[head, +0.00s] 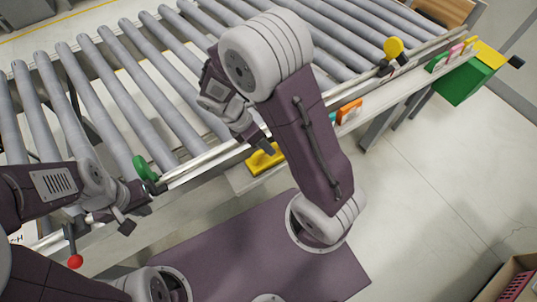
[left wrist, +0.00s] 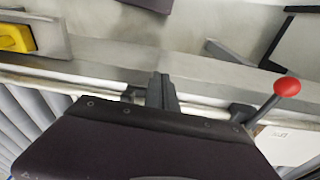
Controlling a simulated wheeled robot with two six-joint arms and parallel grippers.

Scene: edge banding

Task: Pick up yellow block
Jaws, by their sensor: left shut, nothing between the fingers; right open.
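The yellow block (head: 265,160) lies on the pale ledge along the conveyor's near side, partly hidden by my right arm. It also shows at the upper left edge of the left wrist view (left wrist: 15,38). My right gripper (head: 256,139) is open, with its fingers just above and beside the block. I cannot tell whether they touch it. My left gripper (head: 125,221) is shut and empty, well to the left of the block. Its closed fingers show in the middle of the left wrist view (left wrist: 163,92).
The roller conveyor (head: 145,95) fills the back. A green knob (head: 145,168) and a red ball-ended lever (head: 75,262) are near my left gripper. An orange piece (head: 349,110) lies right of my right arm. A green bin (head: 465,82) hangs at the upper right.

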